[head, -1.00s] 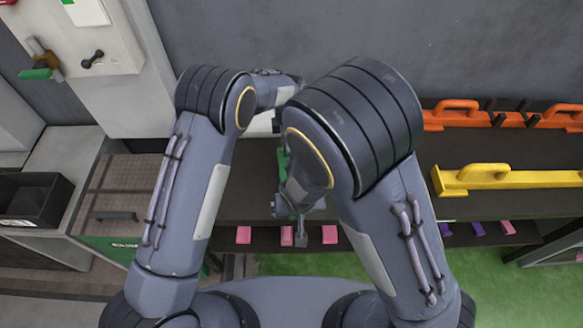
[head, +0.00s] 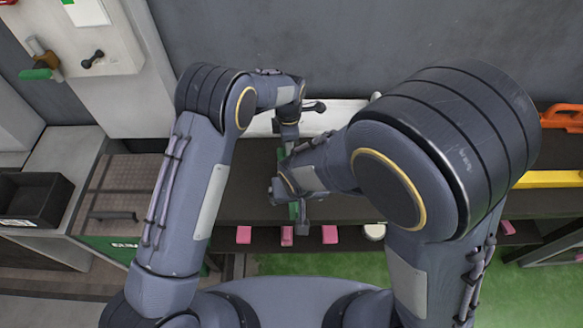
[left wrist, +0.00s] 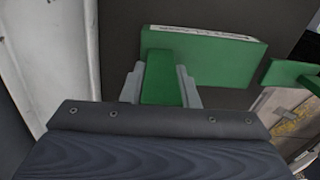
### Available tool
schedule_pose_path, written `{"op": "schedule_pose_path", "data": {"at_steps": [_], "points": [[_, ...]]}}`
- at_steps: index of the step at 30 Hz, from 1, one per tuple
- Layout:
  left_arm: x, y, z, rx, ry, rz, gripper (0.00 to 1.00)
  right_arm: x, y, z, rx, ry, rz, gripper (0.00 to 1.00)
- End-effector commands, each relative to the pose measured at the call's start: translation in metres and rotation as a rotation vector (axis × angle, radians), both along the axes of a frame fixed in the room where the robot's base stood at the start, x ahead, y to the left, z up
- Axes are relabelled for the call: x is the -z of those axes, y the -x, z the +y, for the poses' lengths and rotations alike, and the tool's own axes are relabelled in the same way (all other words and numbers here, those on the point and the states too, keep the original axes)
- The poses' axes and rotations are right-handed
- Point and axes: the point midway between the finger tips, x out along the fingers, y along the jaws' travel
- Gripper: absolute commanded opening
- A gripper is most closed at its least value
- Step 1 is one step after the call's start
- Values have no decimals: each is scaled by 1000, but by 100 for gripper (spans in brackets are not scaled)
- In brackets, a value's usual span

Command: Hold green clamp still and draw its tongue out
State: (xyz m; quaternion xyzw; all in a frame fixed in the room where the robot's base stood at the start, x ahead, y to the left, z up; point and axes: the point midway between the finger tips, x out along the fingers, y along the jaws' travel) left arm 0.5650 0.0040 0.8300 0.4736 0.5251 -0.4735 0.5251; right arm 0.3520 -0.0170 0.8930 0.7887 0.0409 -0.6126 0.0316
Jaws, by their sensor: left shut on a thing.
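The green clamp shows in the left wrist view as a labelled block (left wrist: 220,55) with a green grip piece (left wrist: 160,80) in front of it. My left gripper (left wrist: 161,88) is shut on that grip piece, one finger on each side. Another green piece (left wrist: 290,74) juts in at the right of that view; I cannot tell whether it is the tongue. In the head view only slivers of the clamp (head: 281,154) show between my arms. My right gripper (head: 302,217) is near the clamp's front side, beside a green part (head: 293,211); its fingers are too small and covered to read.
A dark shelf (head: 240,190) lies under both grippers, with pink blocks (head: 244,235) along its front. A yellow handled piece (head: 550,179) and an orange one (head: 565,118) are at the right. A black bin (head: 35,198) stands at the left.

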Motion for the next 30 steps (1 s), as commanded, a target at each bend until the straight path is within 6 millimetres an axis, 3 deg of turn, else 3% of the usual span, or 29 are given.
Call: {"op": "schedule_pose_path", "data": {"at_steps": [5,6,11,22,30], "points": [[0,0,0,0,0,2,0,0,0,0,0,0,0,91],[0,0,0,0,0,1,32,0,0,0,0,0,0,91],[0,0,0,0,0,1,53,0,0,0,0,0,0,91],[-7,0,0,0,1,-1,53,0,0,0,0,0,0,91],[-59,-1,-1,0,3,-4,53,0,0,0,0,0,0,91]]}}
